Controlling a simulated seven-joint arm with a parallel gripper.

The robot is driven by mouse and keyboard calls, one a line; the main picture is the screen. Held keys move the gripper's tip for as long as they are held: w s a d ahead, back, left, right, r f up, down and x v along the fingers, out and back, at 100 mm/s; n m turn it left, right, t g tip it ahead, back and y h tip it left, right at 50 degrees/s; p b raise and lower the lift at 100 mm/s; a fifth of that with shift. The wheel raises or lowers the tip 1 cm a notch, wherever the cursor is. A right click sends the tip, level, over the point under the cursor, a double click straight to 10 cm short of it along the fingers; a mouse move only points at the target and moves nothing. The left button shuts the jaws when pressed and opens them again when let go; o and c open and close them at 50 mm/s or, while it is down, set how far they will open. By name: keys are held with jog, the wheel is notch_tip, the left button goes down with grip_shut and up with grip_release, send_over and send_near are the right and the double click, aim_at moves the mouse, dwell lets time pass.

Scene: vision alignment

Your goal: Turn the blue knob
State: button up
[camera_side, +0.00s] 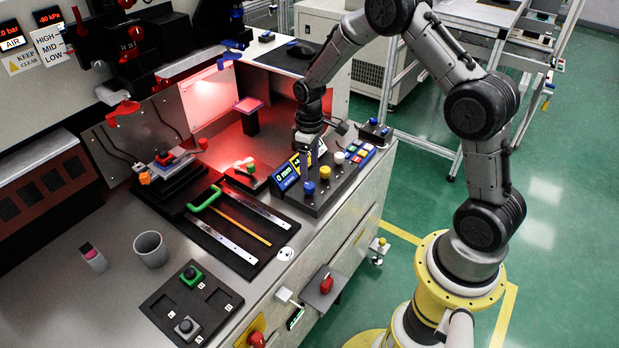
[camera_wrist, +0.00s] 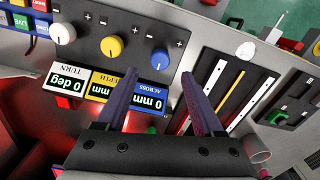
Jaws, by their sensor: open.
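The blue knob (camera_side: 309,188) stands at the near end of a row of three knobs on a black control panel. In the wrist view the blue knob (camera_wrist: 160,59) shows just beyond the gap between my fingertips, with plus and minus marks beside it. My gripper (camera_wrist: 162,74) is open and empty, with one finger on each side of the line to the knob. In the side view my gripper (camera_side: 307,158) points down over the panel, close to the displays. I cannot tell its exact height above the knob.
A yellow knob (camera_wrist: 111,47) and a white knob (camera_wrist: 63,33) sit beside the blue one. The blue ACROSS display (camera_wrist: 148,99) reads 0 mm. Coloured buttons (camera_side: 359,151) lie at the panel's far end. A black plate with metal strips (camera_side: 222,240) lies to the left.

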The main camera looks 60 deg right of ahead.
notch_tip(320, 180, up, 8)
jog(key=shift+f, duration=0.15)
dwell(0.3)
notch_tip(320, 180, up, 10)
jog(key=t, duration=0.2)
send_over(309, 185)
jog(key=a, duration=0.3)
jog(key=s+a+r+t, duration=0.3)
jog(key=s+a+r, duration=0.1)
jog(key=s+r, duration=0.45)
jog(key=s+a+m, duration=0.1)
jog(key=s, duration=0.7)
jog(key=s+a+f+m, duration=0.1)
jog(key=s+a, duration=0.1)
jog(key=s, duration=0.7)
jog(key=shift+s+f+t, duration=0.25)
jog(key=shift+s+t, duration=0.05)
